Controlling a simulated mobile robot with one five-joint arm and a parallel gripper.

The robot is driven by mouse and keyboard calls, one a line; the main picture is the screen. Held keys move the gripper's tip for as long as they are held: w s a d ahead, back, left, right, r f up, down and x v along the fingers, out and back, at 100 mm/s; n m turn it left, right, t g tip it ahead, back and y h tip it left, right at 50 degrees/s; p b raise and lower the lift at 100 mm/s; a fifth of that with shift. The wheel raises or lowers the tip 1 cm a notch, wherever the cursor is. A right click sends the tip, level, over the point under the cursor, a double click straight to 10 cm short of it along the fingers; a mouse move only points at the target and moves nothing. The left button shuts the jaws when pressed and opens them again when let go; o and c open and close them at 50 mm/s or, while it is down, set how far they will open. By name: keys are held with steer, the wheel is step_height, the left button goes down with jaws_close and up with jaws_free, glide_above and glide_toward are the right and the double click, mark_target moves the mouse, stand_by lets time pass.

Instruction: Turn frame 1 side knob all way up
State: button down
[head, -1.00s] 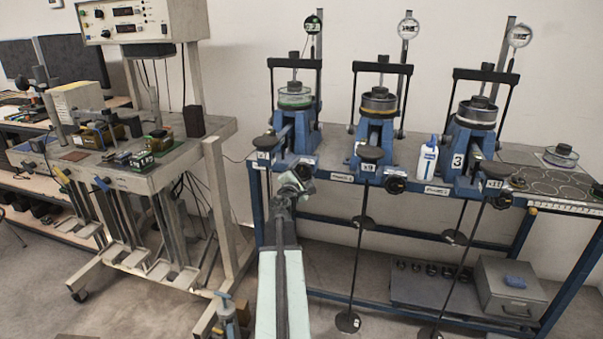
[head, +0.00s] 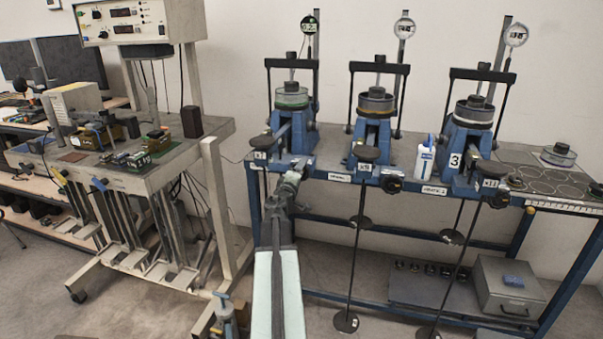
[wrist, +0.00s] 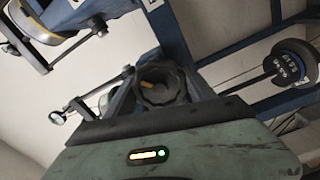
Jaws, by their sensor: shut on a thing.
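Frame 1 is the leftmost blue lever frame (head: 300,130) on the bench in the head view. It carries a ring with a green band and a dial gauge on a post. My gripper (head: 291,180) is at the front of this frame, at the bench's near edge. It covers the side knob in the head view. In the wrist view a dark ribbed round knob (wrist: 158,85) with a yellow mark lies at my gripper (wrist: 155,100). My gripper is shut on this knob. How far the knob is turned cannot be told.
Two similar blue frames stand to the right, frame 2 (head: 372,140) and frame 3 (head: 465,150), with a white bottle (head: 424,157) between them. Hanging rods with weights hang before the bench. A grey case (head: 508,290) sits on the lower shelf. A cart (head: 150,165) stands left.

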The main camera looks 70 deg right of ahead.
steer(key=c, duration=0.7)
jaws_free()
steer(key=shift+w+m, duration=0.35)
steer(key=shift+m, duration=0.25)
steer(key=shift+c, duration=0.2)
steer(key=o, duration=0.3)
steer(key=shift+s, duration=0.1)
steer(key=shift+o, duration=0.2)
steer(key=shift+s+d, duration=0.1)
steer(key=shift+s, duration=0.2)
steer(key=a, duration=0.6)
steer(key=shift+s, duration=0.25)
